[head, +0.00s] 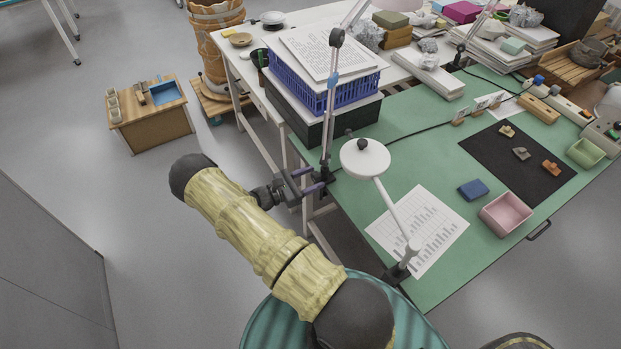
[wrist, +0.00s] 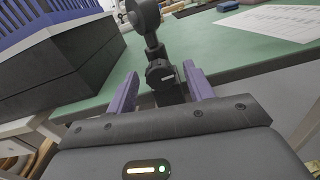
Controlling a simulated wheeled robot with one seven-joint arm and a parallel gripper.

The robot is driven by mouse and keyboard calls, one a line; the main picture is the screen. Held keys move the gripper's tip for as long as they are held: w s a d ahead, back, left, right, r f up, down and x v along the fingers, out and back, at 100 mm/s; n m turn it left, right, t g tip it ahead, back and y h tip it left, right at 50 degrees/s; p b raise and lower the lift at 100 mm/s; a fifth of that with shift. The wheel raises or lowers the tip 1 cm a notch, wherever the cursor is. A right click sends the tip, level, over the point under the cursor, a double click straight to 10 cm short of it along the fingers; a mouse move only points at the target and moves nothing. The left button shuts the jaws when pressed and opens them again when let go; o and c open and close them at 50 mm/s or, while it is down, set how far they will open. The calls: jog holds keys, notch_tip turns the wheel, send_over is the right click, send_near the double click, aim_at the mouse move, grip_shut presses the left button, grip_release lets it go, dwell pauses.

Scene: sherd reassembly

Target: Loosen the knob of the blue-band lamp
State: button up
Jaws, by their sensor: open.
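The blue-band lamp (head: 330,110) stands clamped at the left edge of the green table, its pale arm rising to a dark joint and a blue band (head: 333,80) showing on it. In the wrist view its dark round knob (wrist: 160,74) with a pale mark sits on the clamp post, between my two purple fingers and a little beyond or level with their tips; exact depth is unclear. My gripper (head: 318,180) is open and reaches toward the lamp's base from the left. No finger visibly touches the knob.
A second lamp with a round white head (head: 365,157) stands close by on the table's front edge. A blue basket (head: 325,93) on a black box is just behind the blue-band lamp. A printed sheet (head: 418,230), blue block (head: 473,190) and pink tray (head: 505,214) lie to the right.

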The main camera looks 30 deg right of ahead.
jog(key=c, duration=1)
jog(key=shift+o, duration=0.2)
jog(key=shift+n, duration=0.3)
jog(key=shift+n+b, duration=0.65)
jog(key=shift+n, duration=2.05)
jog(key=o, duration=1)
jog(key=shift+c, duration=0.2)
jog(key=shift+a, duration=0.15)
jog(key=w+a+b, duration=0.1)
jog(key=a+b, duration=0.2)
jog(key=a, duration=1.4)
jog(key=shift+w+f, duration=0.15)
jog(key=shift+w, duration=0.1)
